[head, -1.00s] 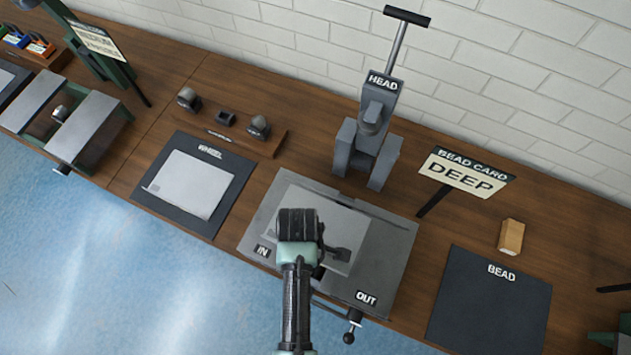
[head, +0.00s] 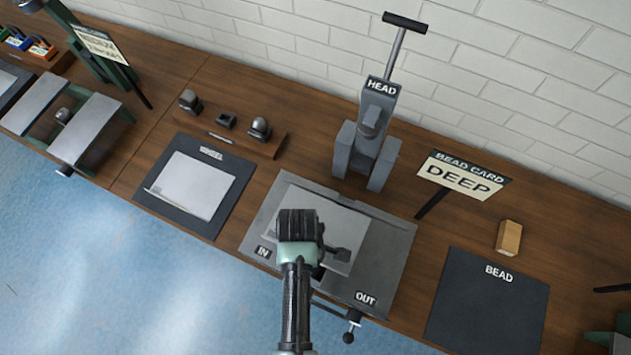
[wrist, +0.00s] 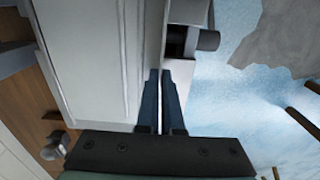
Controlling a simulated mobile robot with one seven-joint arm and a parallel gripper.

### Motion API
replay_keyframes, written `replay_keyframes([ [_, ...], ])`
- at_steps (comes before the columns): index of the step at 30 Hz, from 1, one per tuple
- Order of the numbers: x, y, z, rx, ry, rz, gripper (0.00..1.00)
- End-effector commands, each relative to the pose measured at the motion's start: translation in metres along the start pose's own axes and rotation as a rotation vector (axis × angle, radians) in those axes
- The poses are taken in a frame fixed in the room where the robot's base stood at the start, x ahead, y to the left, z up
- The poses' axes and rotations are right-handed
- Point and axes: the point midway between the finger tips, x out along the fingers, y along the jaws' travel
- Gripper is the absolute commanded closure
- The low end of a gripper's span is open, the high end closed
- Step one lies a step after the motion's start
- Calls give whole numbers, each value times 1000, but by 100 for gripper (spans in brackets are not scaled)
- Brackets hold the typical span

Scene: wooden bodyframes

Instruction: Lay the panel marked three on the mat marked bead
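A pale grey panel (head: 325,222) lies on the grey plate marked IN and OUT (head: 390,262), below the tool marked HEAD. No number is readable on it. A second pale panel (head: 192,186) lies on the dark mat at the left. The dark mat marked BEAD (head: 485,310) is bare, at the right. My gripper (head: 318,262) is at the front edge of the plate, over the panel's near side. In the wrist view its fingers (wrist: 163,100) are close together beside a pale flat surface (wrist: 95,50); I cannot tell whether the thin gap holds a panel edge.
The HEAD tool (head: 370,130) with a T-handle stands behind the plate. The bead card reading DEEP (head: 464,178) and a wooden block (head: 509,237) stand behind the BEAD mat. A crank knob (head: 349,337) sticks out at the plate's front.

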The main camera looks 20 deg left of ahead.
Motion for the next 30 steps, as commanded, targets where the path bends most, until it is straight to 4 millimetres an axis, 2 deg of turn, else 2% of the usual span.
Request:
replay_keyframes([
  [30, -26, 1, 0, 0, 1, 2, 100],
])
